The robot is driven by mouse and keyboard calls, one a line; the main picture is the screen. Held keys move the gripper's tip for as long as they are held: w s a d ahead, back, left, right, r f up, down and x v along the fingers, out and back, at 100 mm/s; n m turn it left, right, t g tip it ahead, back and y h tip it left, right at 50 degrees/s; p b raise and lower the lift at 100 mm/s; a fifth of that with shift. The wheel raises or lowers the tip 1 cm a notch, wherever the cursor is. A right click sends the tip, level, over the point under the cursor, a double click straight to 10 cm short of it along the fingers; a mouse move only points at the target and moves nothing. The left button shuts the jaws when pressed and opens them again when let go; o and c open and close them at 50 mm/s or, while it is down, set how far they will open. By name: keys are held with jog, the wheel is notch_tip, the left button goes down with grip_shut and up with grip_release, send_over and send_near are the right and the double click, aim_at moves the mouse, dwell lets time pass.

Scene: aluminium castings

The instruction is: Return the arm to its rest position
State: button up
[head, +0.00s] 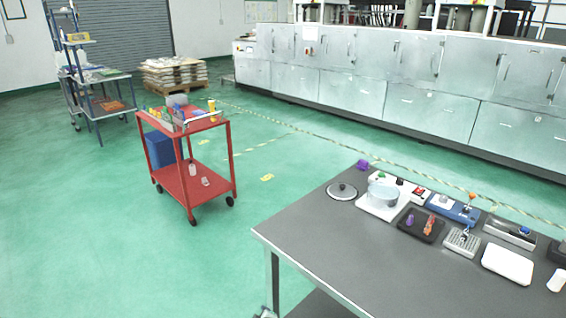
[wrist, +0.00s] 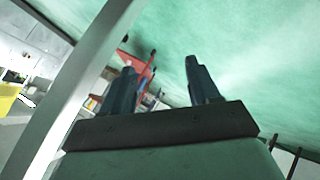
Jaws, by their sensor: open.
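My gripper (wrist: 162,75) shows in the wrist view with its two dark fingers apart and nothing between them. It points out over the green floor (wrist: 215,30), with a red cart (wrist: 135,60) far off behind the left finger. A pale post or bar (wrist: 85,80) crosses the left of the wrist view; I cannot tell what it belongs to. My gripper does not show in the head view.
A grey table (head: 320,220) at right holds a pot (head: 383,192), a lid (head: 342,190), a dark tray (head: 420,226) and a white board (head: 508,264). The red cart (head: 205,180) stands on open green floor. Steel cabinets (head: 420,75) line the back.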

jog(key=s+d+f+m+g+h, duration=0.3)
jog(key=s+d+f+m, duration=0.15)
jog(key=s+d, duration=0.45)
jog(key=s+d+f+m+g+h, duration=0.2)
jog(key=s+d+f+m+g, duration=0.25)
jog(key=d, duration=0.65)
jog(key=s+d+m+g+y, duration=0.1)
jog(key=s+g, duration=0.3)
jog(key=s, duration=0.9)
jog(key=s+d+m+g+y, duration=0.1)
jog(key=s+d+m+g, duration=0.2)
jog(key=s, duration=1)
jog(key=shift+d+f+m+g, duration=0.3)
jog(key=shift+d+g, duration=0.3)
jog(key=shift+g, duration=0.25)
